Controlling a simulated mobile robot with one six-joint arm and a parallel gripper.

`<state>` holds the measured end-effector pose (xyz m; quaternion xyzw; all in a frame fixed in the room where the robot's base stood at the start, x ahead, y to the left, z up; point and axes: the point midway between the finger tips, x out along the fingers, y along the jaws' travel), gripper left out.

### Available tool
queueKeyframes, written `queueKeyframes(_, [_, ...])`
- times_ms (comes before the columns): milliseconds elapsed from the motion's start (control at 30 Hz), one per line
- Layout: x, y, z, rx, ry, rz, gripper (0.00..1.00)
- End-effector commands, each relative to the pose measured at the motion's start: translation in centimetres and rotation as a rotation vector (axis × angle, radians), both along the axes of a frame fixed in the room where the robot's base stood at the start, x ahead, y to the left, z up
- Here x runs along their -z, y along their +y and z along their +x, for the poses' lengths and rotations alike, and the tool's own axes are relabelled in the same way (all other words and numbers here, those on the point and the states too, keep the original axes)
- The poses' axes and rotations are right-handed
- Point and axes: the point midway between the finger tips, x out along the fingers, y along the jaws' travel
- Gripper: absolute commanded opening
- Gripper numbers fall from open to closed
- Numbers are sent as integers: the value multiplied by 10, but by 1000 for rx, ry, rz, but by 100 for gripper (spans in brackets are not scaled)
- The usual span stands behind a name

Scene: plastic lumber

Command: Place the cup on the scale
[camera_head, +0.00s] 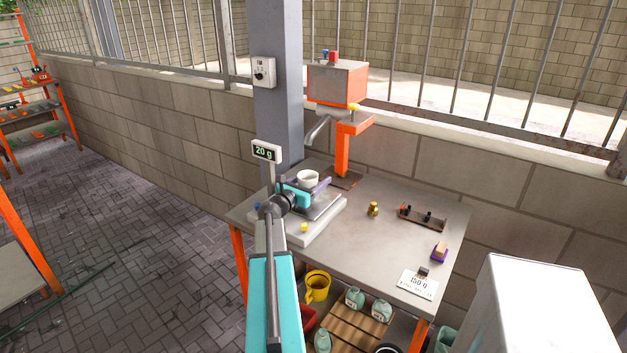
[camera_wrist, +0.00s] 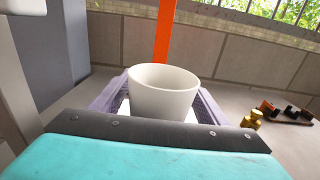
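The white cup (camera_head: 308,179) stands upright on the metal plate of the scale (camera_head: 296,232), at the left end of the table. The scale's display (camera_head: 266,151) reads 20 g. My gripper (camera_head: 316,187) is at the cup, low over the plate. In the wrist view the cup (camera_wrist: 163,92) is between my two purple fingers (camera_wrist: 160,98), with a pale gap showing on its left side. The fingers look spread apart around the cup. The cup's lower front is partly hidden by the dark edge of my gripper.
An orange-framed dispenser (camera_head: 338,82) with a spout stands behind the scale. A brass weight (camera_head: 373,209), a dark rack (camera_head: 422,219) and a 150 g card (camera_head: 417,284) are on the table to the right. A grey post (camera_head: 277,90) rises behind the scale.

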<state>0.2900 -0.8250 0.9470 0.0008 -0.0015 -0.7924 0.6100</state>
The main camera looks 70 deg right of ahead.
Motion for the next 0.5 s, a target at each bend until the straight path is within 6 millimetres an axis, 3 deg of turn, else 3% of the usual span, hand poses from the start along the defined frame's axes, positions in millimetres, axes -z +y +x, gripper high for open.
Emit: queueKeyframes(500, [-5, 1, 0, 0, 0, 0, 69])
